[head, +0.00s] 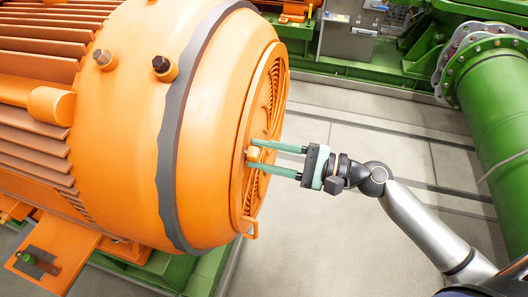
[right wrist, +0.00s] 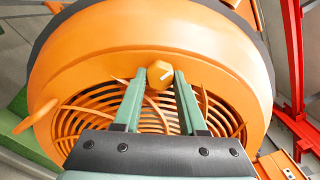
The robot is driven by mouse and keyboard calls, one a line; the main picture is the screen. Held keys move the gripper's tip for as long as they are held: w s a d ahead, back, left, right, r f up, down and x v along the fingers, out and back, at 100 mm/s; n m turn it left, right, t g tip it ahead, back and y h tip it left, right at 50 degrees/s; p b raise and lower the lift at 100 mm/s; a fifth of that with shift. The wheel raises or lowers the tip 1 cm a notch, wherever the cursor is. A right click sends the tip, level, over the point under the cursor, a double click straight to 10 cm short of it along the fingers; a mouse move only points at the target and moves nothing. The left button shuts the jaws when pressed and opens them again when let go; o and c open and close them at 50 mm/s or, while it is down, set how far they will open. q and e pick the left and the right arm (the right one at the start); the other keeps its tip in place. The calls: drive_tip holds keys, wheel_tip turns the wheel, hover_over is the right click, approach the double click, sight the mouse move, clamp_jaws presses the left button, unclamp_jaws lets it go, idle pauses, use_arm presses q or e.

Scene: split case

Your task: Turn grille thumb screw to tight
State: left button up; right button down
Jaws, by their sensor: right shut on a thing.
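The grille thumb screw (head: 254,153) is a small orange knob at the middle of the round grille (head: 269,103) on the end of the big orange motor. My right gripper (head: 252,155) reaches in from the right with two green fingers. They are shut on the thumb screw, one finger on each side. The right wrist view shows the fingers (right wrist: 160,80) converging on it. How tight the screw sits cannot be told. My left gripper is not in view.
The orange motor housing (head: 125,130) fills the left, with a dark grey band around it. An orange tab (head: 248,228) sticks out below the grille. A green pipe (head: 500,110) stands at the right. The grey floor (head: 330,240) in front of the grille is free.

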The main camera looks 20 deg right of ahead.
drive_tip(key=shift+c, duration=2.3)
unclamp_jaws()
drive_tip(key=b+v, duration=0.3)
drive_tip(key=v, duration=0.9)
drive_tip(key=shift+s+d+b, duration=0.15)
drive_tip(key=shift+d+b, duration=0.05)
drive_tip(key=shift+b, duration=0.2)
